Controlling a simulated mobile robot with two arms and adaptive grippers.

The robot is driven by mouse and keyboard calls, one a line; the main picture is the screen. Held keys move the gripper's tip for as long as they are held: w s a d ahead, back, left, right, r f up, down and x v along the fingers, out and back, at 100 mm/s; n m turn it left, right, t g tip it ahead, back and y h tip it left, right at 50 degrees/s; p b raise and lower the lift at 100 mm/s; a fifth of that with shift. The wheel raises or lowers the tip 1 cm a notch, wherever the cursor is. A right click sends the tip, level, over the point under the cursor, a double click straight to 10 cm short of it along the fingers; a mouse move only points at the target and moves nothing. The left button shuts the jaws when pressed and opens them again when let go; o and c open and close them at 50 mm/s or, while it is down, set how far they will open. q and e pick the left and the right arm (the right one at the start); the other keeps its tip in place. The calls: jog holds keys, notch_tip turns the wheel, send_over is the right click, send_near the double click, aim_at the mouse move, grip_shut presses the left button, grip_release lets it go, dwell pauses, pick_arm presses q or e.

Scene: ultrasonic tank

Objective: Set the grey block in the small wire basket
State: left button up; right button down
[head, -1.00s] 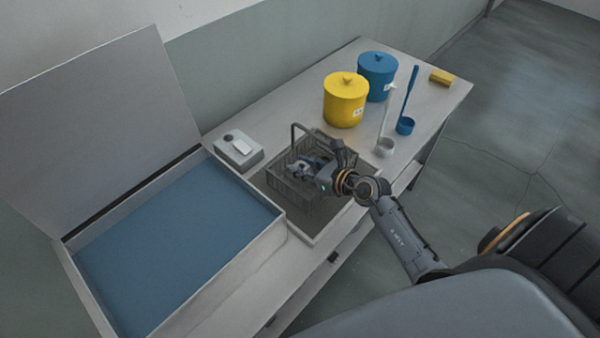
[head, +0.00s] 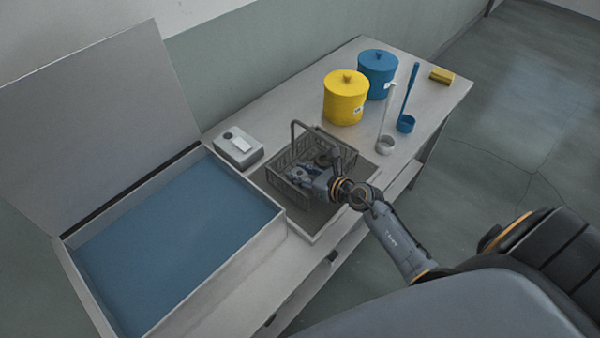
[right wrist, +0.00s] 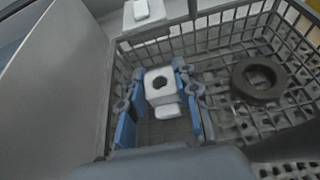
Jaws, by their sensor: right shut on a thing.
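The grey block (right wrist: 160,87), pale with a dark round hole in its top, sits between the blue-padded fingers of my right gripper (right wrist: 163,103) in the right wrist view. The gripper is shut on it. The small wire basket (right wrist: 222,27) surrounds the block and fingers in that view; whether the block touches the basket floor I cannot tell. In the head view my right gripper (head: 304,174) reaches into the basket (head: 284,160) from the right, and the block is hard to make out there. My left gripper is not in view.
A dark ring (right wrist: 258,80) lies in the basket. A grey box (head: 238,150) stands behind, and an open tank of blue liquid (head: 175,245) lies left. Yellow (head: 345,100) and blue (head: 377,75) lidded pots and two ladles (head: 406,123) stand at the back right.

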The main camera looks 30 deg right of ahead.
jog(key=c, duration=1)
grip_release()
jog(key=shift+s+f, duration=0.1)
jog(key=shift+f, duration=0.3)
jog(key=shift+r, duration=0.25)
jog(key=shift+r+p, duration=0.55)
jog(key=shift+p, duration=0.05)
jog(key=shift+b+v, duration=0.8)
jog(key=shift+v, duration=5.05)
jog(key=shift+d, duration=0.1)
